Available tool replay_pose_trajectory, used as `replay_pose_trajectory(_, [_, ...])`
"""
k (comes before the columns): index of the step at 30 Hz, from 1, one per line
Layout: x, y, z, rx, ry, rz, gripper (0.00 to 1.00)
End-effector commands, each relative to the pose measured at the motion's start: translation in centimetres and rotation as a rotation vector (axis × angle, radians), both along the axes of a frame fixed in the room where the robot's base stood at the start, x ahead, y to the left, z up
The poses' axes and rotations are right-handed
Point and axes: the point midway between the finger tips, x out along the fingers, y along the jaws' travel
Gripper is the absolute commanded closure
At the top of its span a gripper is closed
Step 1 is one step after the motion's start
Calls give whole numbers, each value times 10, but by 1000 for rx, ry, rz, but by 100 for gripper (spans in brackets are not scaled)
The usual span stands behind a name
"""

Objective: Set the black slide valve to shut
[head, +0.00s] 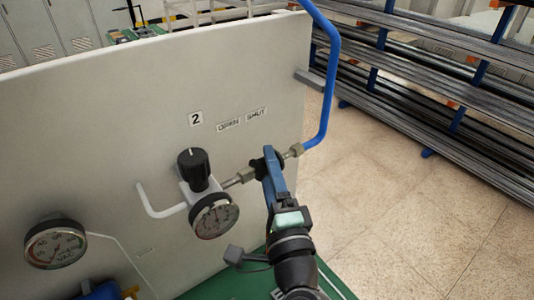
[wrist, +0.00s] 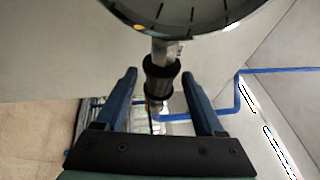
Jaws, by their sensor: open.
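The black slide valve (wrist: 161,72) is a dark ribbed sleeve on a thin pipe, below a round gauge face in the wrist view. In the head view the sleeve (head: 256,164) is mostly hidden behind my gripper (head: 268,158), on the pipe between two metal fittings. My gripper's blue fingers (wrist: 159,76) are open, one on each side of the sleeve, with a visible gap on both sides. The OPEN label (head: 228,124) and SHUT label (head: 257,114) are on the pale panel above the pipe, SHUT to the right. The sleeve's exact position along the pipe is hard to tell.
A black knob (head: 194,168) and a gauge (head: 214,216) sit close left of my gripper. Another gauge (head: 55,244) is at lower left. A blue pipe (head: 328,90) bends up on the right. Bar racks (head: 430,75) stand beyond clear floor.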

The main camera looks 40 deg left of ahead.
Motion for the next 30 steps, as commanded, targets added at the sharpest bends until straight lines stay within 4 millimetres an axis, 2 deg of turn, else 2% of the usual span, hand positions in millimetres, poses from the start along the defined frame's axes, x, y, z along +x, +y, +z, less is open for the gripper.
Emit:
replay_pose_trajectory(6, [10, 11, 3, -1, -1, 1, 30])
replay_pose_trajectory(14, [11, 12, 2, -1, -1, 0, 30])
replay_pose_trajectory(17, [11, 12, 2, -1, -1, 0, 44])
replay_pose_trajectory(26, [11, 12, 2, -1, -1, -1, 98])
replay_pose_trajectory(30, [11, 12, 2, -1, -1, -1, 100])
